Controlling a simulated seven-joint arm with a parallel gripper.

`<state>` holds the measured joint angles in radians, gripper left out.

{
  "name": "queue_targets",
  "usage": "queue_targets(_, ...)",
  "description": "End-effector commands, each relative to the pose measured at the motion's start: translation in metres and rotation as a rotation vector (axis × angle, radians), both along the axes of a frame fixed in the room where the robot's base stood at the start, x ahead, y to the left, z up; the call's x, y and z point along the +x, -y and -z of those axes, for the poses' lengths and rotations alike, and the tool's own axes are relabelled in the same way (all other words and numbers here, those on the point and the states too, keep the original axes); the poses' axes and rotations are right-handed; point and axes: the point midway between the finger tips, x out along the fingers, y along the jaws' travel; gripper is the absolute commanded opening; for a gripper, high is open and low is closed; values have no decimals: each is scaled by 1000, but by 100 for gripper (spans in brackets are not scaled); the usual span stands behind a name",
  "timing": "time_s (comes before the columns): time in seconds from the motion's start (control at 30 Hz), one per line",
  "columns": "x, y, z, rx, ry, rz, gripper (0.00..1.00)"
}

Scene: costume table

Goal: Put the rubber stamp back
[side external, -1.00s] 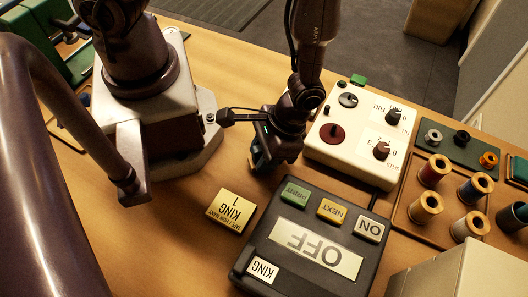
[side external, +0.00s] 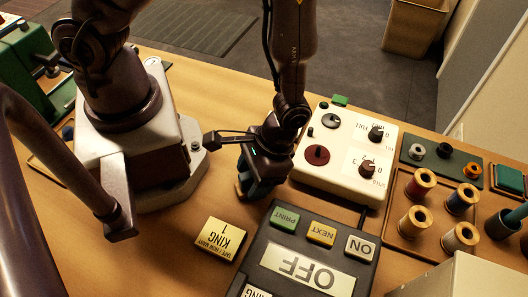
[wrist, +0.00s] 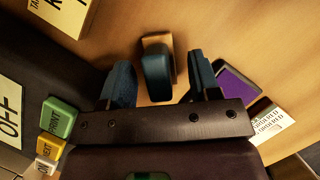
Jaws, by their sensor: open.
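The rubber stamp (wrist: 155,77), a rounded dark teal handle on a wooden block, shows in the wrist view between my two fingers. My gripper (wrist: 161,84) is open, with one blue finger on each side of the handle and gaps showing. In the side view my gripper (side external: 252,188) points down close to the table, left of the white dial box, and the stamp cannot be made out behind it. A purple pad (wrist: 237,86) lies right of the right finger in the wrist view, partly hidden. A white card (wrist: 271,128) with printed words lies by it.
The white dial box (side external: 345,150) stands close right of my gripper. A yellow KING sign (side external: 221,238) and a black button console (side external: 305,250) lie in front. Thread spools (side external: 413,222) stand in a tray at right. Bare wood surrounds the stamp's far side.

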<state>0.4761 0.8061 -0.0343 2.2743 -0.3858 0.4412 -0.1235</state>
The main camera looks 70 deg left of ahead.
Motion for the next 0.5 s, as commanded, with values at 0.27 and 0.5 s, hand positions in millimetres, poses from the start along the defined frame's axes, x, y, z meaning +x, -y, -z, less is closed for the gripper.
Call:
queue_targets(0.27,24,1,-56,-4,8,-1,57)
queue_targets(0.5,38,1,-90,-2,2,0,57)
